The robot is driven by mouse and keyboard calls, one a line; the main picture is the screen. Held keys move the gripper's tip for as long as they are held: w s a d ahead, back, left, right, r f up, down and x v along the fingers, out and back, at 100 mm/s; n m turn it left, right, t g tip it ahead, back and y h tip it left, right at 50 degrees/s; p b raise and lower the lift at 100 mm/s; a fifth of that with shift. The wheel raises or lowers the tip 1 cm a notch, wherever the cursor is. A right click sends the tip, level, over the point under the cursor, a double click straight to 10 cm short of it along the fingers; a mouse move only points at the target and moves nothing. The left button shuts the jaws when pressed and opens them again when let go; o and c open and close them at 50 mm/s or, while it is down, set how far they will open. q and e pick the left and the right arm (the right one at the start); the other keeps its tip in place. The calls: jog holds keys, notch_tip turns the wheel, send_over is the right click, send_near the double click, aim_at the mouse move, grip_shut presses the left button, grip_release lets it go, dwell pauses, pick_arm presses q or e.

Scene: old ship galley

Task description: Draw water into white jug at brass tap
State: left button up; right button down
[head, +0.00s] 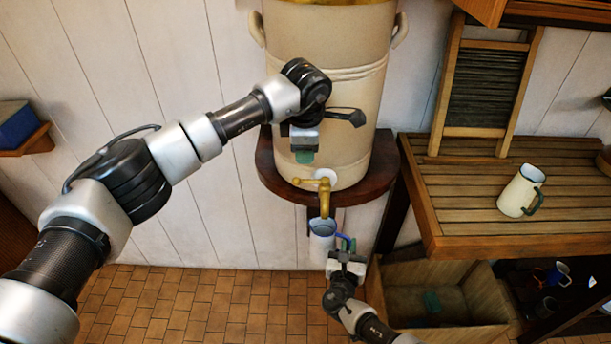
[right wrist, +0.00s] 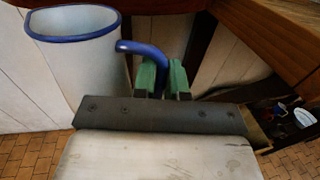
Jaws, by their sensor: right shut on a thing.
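The white jug (head: 322,247) has a blue rim and a blue handle; it hangs upright just under the brass tap's spout. My right gripper (head: 346,248) is shut on the jug's handle; the right wrist view shows its green finger pads (right wrist: 164,78) around the handle and the jug (right wrist: 75,65) to their left. The brass tap (head: 325,200) sits low on a cream water vessel (head: 343,110), its lever pointing left. My left gripper (head: 303,157) points down in front of the vessel, just above the lever; its jaw gap cannot be made out. No water stream is visible; the jug's contents are unclear.
The vessel stands on a dark wooden shelf (head: 270,178). A slatted wooden counter (head: 460,200) at right holds a cream jug (head: 518,193) with a dark handle and a washboard (head: 484,90). An open wooden crate (head: 480,300) is below. The tiled floor at left is clear.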

aim_at(306, 181)
pick_arm(q)
jog(key=f, duration=0.3)
jog(key=w+f, duration=0.1)
jog(key=f, duration=0.3)
jog(key=w+f, duration=0.1)
jog(key=f, duration=0.2)
jog(key=shift+f, duration=0.3)
jog(key=shift+c, duration=0.5)
grip_shut()
